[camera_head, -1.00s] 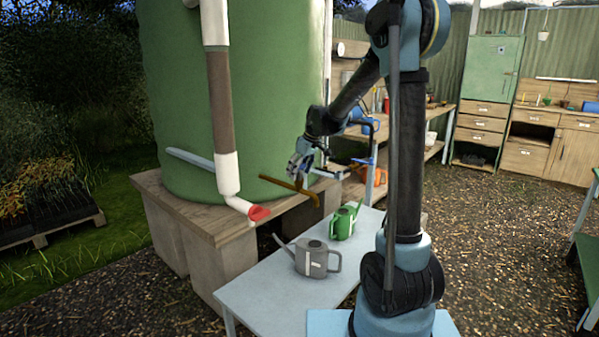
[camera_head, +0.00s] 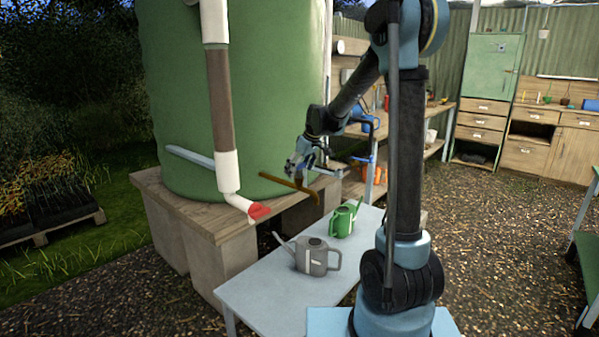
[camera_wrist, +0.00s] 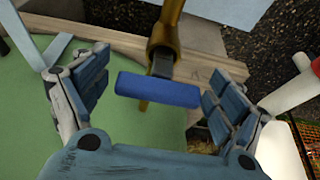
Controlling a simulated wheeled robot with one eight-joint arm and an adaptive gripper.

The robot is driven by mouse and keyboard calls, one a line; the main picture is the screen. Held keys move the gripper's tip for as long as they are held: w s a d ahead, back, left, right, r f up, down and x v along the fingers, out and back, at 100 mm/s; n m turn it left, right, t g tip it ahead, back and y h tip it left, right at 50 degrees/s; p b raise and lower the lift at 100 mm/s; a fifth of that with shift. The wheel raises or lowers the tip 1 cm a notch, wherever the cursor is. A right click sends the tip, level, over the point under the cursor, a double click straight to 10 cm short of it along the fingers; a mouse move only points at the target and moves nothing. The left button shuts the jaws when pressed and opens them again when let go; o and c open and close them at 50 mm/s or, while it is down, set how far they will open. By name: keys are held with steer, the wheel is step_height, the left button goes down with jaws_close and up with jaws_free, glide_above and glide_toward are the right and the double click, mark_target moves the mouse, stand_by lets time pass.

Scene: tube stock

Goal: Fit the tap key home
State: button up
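The tap key shows as a blue bar (camera_wrist: 158,90) in the wrist view. It lies crosswise over the brass tap (camera_wrist: 165,35), beside a dark square piece at the tap's collar. I cannot tell how deep the key sits. My gripper (camera_wrist: 155,95) is open, with one finger beyond each end of the bar. The right finger is very close to the bar, and contact there is unclear. In the head view my gripper (camera_head: 304,160) is just above the brass tap (camera_head: 290,182), which sticks out from the green tank; the key cannot be made out there.
The green tank (camera_head: 240,100) stands on a wooden platform (camera_head: 195,222). A white downpipe with a red end (camera_head: 258,211) is left of the tap. A grey watering can (camera_head: 315,258) and a green one (camera_head: 343,220) stand on the pale table (camera_head: 265,285) below.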

steer(key=v, duration=1.2)
stand_by(0.3)
steer(key=s+d+f+m+h, duration=0.1)
steer(key=s+d+f+m, duration=0.15)
steer(key=s+d, duration=0.55)
steer(key=s+d+f+m+h, duration=0.1)
steer(key=s+d+f+m, duration=0.3)
steer(key=s, duration=0.8)
steer(key=s+d+f+m, duration=0.1)
steer(key=s+d+f, duration=0.1)
steer(key=s, duration=0.4)
steer(key=s+d+f+m+h, duration=0.1)
steer(key=s+d+f, duration=0.2)
steer(key=s+f, duration=0.2)
steer(key=s+d+f+m, duration=0.2)
steer(key=s+d+f, duration=0.1)
steer(key=s, duration=0.4)
steer(key=shift+d+f+g+h, duration=0.2)
steer(key=shift+f+g+h, duration=0.15)
steer(key=shift+f, duration=0.4)
